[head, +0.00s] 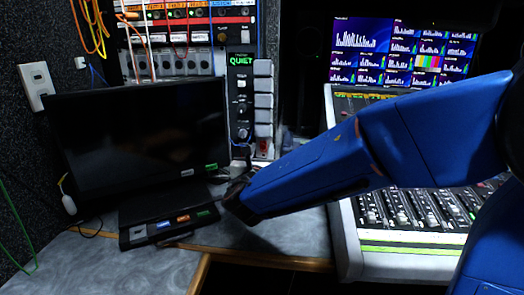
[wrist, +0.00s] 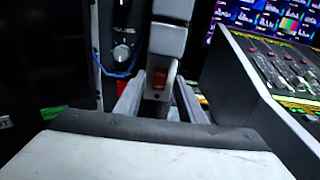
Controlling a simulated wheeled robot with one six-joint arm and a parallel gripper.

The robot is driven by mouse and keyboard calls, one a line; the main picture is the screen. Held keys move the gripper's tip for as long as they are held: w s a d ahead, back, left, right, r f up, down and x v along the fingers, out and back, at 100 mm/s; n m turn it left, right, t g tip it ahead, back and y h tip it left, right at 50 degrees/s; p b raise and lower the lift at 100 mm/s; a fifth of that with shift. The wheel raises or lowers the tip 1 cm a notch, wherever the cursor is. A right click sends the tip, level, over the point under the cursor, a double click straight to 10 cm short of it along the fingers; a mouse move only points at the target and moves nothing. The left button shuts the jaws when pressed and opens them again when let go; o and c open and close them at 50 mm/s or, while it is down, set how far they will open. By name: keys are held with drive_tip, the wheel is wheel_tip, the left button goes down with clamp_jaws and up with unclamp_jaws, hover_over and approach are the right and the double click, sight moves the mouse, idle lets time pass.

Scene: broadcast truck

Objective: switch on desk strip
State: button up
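A grey upright strip (head: 264,100) with several blocky sections stands right of the monitor in the head view. A red rocker switch (head: 262,145) sits at its lower end. In the wrist view the strip (wrist: 168,42) and its red switch (wrist: 159,78) are near the picture's middle. Which way the rocker is tipped is too small to tell. My gripper (wrist: 158,103) is open, with a finger on each side below the switch and nothing seen between them. It appears apart from the switch. In the head view my blue arm mostly hides the gripper.
A black monitor (head: 140,135) stands left of the strip, with a small button box (head: 168,228) before it. A mixing console (head: 410,245) is at right.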

drive_tip(key=shift+w, duration=0.15)
clamp_jaws()
drive_tip(key=shift+d+r+g, duration=0.1)
drive_tip(key=shift+r+g, duration=0.1)
drive_tip(key=shift+g, duration=0.4)
unclamp_jaws()
